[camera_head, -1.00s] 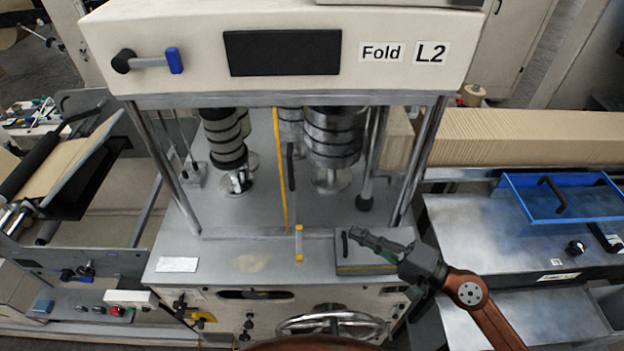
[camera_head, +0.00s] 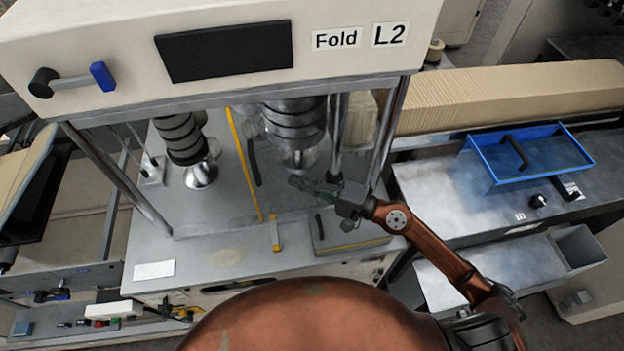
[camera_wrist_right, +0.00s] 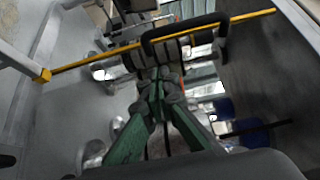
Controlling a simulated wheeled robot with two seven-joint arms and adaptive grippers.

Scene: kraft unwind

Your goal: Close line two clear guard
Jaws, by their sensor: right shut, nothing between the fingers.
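The line two clear guard is a see-through panel with a yellow edge strip (camera_head: 244,165) and a dark bar handle (camera_head: 253,162). It is on the machine labelled Fold L2 (camera_head: 388,35), its yellow edge between the two front posts. The clear pane itself is hard to make out. My right gripper (camera_head: 300,182) is shut and empty, right of the handle and apart from it in the head view. In the right wrist view, the shut green fingers (camera_wrist_right: 158,78) point toward the yellow edge (camera_wrist_right: 150,43) and the handle (camera_wrist_right: 184,30). My left gripper is out of view.
Rollers (camera_head: 292,125) stand inside the machine. A short yellow-tipped bracket (camera_head: 275,234) and a grey box (camera_head: 345,235) are at the deck's front. A blue tray (camera_head: 535,160) is at right. The deck's front left is mostly clear.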

